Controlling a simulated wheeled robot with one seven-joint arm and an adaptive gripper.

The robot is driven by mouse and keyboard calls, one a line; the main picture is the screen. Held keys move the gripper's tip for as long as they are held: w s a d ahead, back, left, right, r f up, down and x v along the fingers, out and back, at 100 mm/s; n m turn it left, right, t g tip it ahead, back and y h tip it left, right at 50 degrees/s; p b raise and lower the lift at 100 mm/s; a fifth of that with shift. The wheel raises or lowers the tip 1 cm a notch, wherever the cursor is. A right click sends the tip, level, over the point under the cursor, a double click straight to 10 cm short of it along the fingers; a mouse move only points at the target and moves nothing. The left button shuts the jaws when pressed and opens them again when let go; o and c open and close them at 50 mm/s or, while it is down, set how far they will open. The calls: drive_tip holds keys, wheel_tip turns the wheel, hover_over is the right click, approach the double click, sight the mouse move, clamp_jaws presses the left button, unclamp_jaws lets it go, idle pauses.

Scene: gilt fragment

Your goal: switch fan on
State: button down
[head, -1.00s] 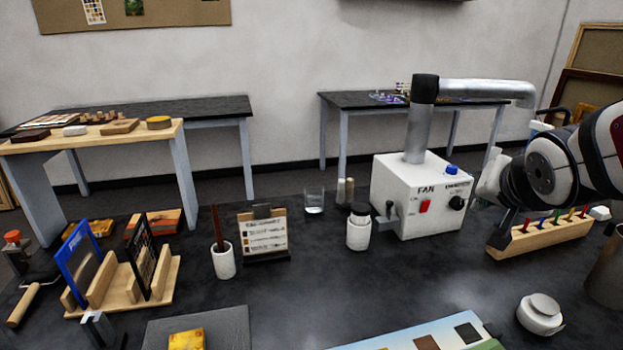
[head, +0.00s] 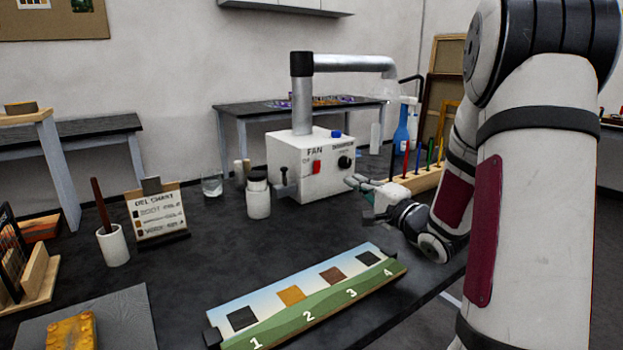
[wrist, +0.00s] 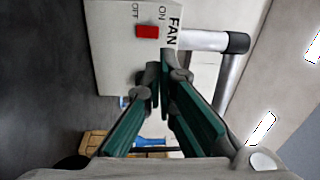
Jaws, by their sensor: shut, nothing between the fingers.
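The white fan box (head: 310,172) stands on the dark bench with a silver duct rising from its top. A red switch (head: 317,167) is on its front below the word FAN. In the wrist view the red switch (wrist: 147,31) lies between the ON and OFF labels. I cannot tell which way it is set. My gripper (head: 358,184) is in front of the box, to the right of and lower than the switch, in the head view. In the wrist view my gripper (wrist: 166,72) has its fingertips together and empty, apart from the switch.
A white jar (head: 258,198) stands left, a wooden rack of coloured tools (head: 418,180) right. A numbered panel (head: 305,298) lies in front.

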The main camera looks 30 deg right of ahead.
sight(317, 167)
drive_tip(key=shift+s+f+m+t, duration=0.3)
drive_tip(key=shift+s+f, duration=0.05)
drive_tip(key=shift+s, duration=0.1)
drive_tip(key=shift+w+y, duration=0.15)
drive_tip(key=shift+y, duration=0.15)
drive_tip(key=w+b, duration=0.1)
drive_tip(key=w, duration=0.3)
drive_tip(key=w+r+b, duration=0.1)
drive_tip(key=w, duration=0.4)
drive_tip(key=w+r+b, duration=0.1)
drive_tip(key=w, duration=0.3)
drive_tip(key=shift+w+a, duration=0.15)
drive_tip(key=shift+a, duration=0.15)
drive_tip(key=shift+w, duration=0.15)
drive_tip(key=shift+w+r+p, duration=0.1)
drive_tip(key=shift+p, duration=0.35)
